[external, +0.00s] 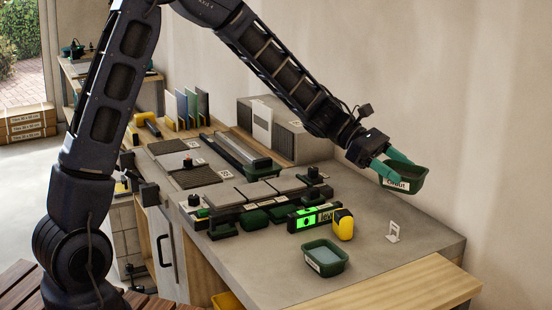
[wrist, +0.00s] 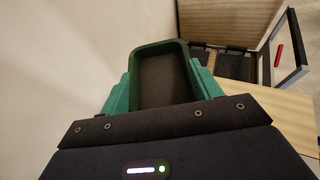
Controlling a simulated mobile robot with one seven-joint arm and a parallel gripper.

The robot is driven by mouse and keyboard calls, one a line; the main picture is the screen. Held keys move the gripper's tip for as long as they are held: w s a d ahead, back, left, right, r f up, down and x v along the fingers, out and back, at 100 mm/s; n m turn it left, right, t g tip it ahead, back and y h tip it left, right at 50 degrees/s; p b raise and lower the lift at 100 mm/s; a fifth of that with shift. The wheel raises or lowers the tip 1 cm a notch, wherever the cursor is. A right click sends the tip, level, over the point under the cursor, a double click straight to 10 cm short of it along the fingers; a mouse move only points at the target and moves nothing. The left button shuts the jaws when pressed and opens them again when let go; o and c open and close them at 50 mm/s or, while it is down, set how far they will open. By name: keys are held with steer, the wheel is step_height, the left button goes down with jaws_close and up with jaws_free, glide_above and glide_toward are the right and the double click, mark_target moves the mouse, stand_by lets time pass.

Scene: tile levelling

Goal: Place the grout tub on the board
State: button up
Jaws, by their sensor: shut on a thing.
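The grout tub (external: 404,184) is a dark green open tub with a white label reading "Grout". My gripper (external: 393,167) is shut on it and holds it in the air over the right end of the workbench, close to the wall. In the wrist view the tub (wrist: 163,78) sits between the two green fingers and its inside looks dark and empty. The grey tiles (external: 273,187) lie in a row on the workbench, left of my gripper. I cannot tell for sure which surface is the board.
A second green tub (external: 325,259) with pale contents stands on the workbench (external: 400,260) at the front. A level with a green display (external: 306,219), a yellow-black tool (external: 343,224) and a small white stand (external: 393,232) are nearby. The bench's right end is mostly clear.

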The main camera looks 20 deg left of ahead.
mark_target(417, 183)
steer(key=shift+m+g, duration=0.4)
steer(key=s+d, duration=0.3)
steer(key=shift+s+f, duration=0.1)
steer(key=shift+s, duration=0.1)
step_height(417, 183, down, 20)
steer(key=shift+r, duration=0.1)
steer(key=o, duration=1.2)
